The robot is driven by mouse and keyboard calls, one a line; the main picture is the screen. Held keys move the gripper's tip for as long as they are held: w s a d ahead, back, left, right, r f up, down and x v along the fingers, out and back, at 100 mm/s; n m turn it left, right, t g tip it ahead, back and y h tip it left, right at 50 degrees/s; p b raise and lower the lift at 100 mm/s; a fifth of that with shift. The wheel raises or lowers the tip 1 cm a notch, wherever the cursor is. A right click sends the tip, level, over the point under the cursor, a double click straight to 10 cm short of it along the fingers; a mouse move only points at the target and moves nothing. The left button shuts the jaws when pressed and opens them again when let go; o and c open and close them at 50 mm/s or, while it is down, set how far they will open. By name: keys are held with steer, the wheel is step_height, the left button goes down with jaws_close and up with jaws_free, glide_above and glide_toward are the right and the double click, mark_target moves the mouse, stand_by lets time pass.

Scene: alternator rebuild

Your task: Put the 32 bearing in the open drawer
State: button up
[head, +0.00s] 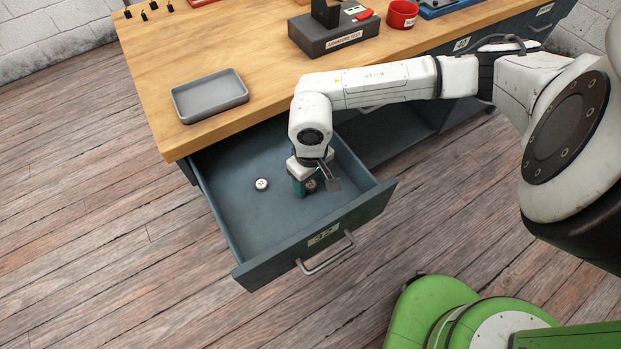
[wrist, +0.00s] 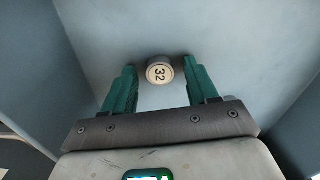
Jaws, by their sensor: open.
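The 32 bearing (wrist: 159,70) is a small pale disc marked "32", resting on the drawer floor between my fingertips in the wrist view. In the head view the bearing (head: 311,185) is partly hidden by my gripper (head: 308,187). My gripper is open, its green fingers on either side of the bearing with a gap at each side; it also shows in the wrist view (wrist: 160,72). The open drawer (head: 247,212) is blue-grey, pulled out under the bench. A second small round part (head: 261,184) lies on its floor to the left, its marking unreadable.
A grey tray (head: 209,96) sits empty on the wooden bench top (head: 250,62) above the drawer. A dark labelled block (head: 333,35) and a red cup (head: 402,14) stand farther back. The drawer's walls surround my gripper; the drawer's left part has free floor.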

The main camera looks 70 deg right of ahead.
mark_target(310, 184)
step_height(310, 184, up, 12)
steer(key=shift+r, duration=0.15)
stand_by(0.4)
steer(key=shift+r, duration=0.1)
